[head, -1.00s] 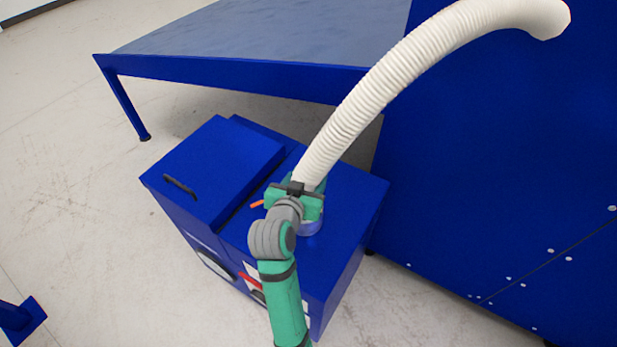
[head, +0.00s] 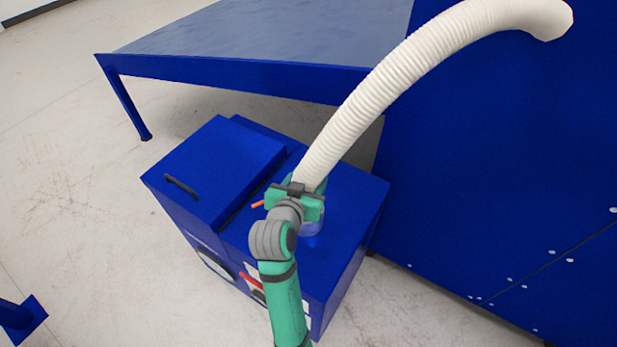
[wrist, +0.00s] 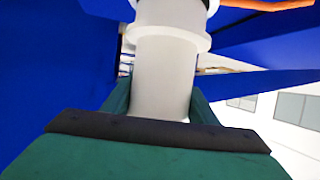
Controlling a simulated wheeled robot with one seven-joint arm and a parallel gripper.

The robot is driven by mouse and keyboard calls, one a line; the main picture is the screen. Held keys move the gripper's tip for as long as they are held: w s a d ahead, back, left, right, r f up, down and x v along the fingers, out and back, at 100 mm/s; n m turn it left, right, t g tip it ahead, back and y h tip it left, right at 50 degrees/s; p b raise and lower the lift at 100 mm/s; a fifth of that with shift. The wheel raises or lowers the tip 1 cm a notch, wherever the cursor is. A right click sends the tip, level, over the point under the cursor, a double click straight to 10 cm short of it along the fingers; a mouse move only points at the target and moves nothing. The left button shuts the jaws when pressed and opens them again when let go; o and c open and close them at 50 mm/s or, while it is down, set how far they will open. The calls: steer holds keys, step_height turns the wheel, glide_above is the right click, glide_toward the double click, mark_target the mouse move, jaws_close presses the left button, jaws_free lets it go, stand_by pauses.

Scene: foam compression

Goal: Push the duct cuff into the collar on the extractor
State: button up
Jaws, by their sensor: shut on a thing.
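The white ribbed duct (head: 372,100) arcs down from the upper right to the top of the blue extractor (head: 345,215). My gripper (head: 297,190) is at its lower end, above the extractor's top. In the wrist view the white cuff (wrist: 163,75), with a raised ring, stands between the green fingers of my gripper (wrist: 162,108), which is shut on it. A bluish collar (head: 312,228) shows partly below my gripper; my gripper and arm hide much of it. I cannot tell how far the cuff sits in the collar.
A tall blue panel (head: 480,200) stands at the right, behind the extractor. A blue-framed table (head: 240,85) with a grey top is at the back. The extractor's lid has a black handle (head: 182,186). An orange lever (head: 258,205) is left of my gripper.

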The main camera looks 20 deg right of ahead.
steer(key=shift+f, duration=1.1)
steer(key=shift+s+d+f, duration=0.1)
steer(key=shift+f, duration=0.25)
stand_by(1.0)
steer(key=shift+f, duration=0.3)
stand_by(0.4)
steer(key=o, duration=1.2)
steer(key=shift+o, duration=0.2)
steer(key=shift+a, duration=0.2)
steer(key=v, duration=1)
steer(key=shift+s+a+r, duration=0.15)
